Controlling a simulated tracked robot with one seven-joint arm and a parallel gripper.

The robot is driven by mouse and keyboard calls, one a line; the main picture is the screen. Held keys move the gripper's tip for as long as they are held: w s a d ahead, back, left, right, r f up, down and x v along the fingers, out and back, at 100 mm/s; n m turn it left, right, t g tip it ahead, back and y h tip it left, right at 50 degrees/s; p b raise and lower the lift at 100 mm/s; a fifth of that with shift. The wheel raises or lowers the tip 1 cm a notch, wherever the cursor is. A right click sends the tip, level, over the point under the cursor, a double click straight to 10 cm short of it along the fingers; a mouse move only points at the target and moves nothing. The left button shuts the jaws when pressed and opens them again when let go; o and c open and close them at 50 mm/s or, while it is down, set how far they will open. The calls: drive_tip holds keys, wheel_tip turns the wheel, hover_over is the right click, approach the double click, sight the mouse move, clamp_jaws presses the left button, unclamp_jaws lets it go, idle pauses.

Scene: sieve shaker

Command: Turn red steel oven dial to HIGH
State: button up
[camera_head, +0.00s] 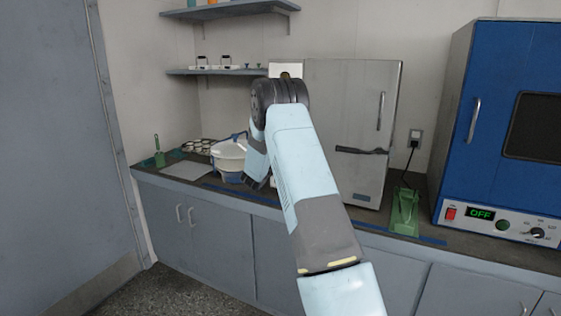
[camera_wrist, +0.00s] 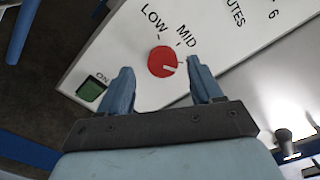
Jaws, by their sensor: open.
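The red dial (camera_wrist: 163,61) is on a white panel (camera_wrist: 110,45) in the wrist view. It is round with a white pointer mark toward its lower right. The words LOW and MID are printed above it; HIGH is not visible. My gripper (camera_wrist: 160,78) is open, with one blue finger at each side of the dial's lower part; I cannot tell whether they touch it. In the head view my gripper (camera_head: 256,182) points down by the counter, partly behind my arm, and the red dial does not show.
A green ON switch (camera_wrist: 92,88) is left of the dial.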

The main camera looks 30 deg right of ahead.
drive_tip(key=v, duration=1.2)
drive_tip(key=shift+f, duration=0.1)
drive_tip(key=s+a+r+n+t+y, duration=0.1)
drive_tip(key=s+a+r+n+y, duration=0.2)
drive_tip(key=a+r+n+y, duration=0.35)
drive_tip(key=s+a+r+n+t+y, duration=0.2)
drive_tip(key=s+a+r+n+y, duration=0.25)
drive_tip(key=r+n, duration=0.4)
drive_tip(key=s+a+r+n+g+y, duration=0.1)
drive_tip(key=s+a+r+n+y, duration=0.2)
drive_tip(key=s, duration=0.4)
drive_tip(key=s+a+r+n+g, duration=0.1)
drive_tip(key=s+a+r+n, duration=0.2)
drive_tip(key=s+n, duration=0.3)
drive_tip(key=s+f+n+g, duration=0.1)
drive_tip(key=s+n+g, duration=0.2)
drive_tip(key=s, duration=1.2)
drive_tip(key=s+f+n+g, duration=0.2)
drive_tip(key=s+n, duration=0.5)
drive_tip(key=s, duration=0.8)
drive_tip(key=shift+n+g, duration=0.3)
drive_tip(key=shift+g, duration=0.4)
drive_tip(key=shift+s+d, duration=0.1)
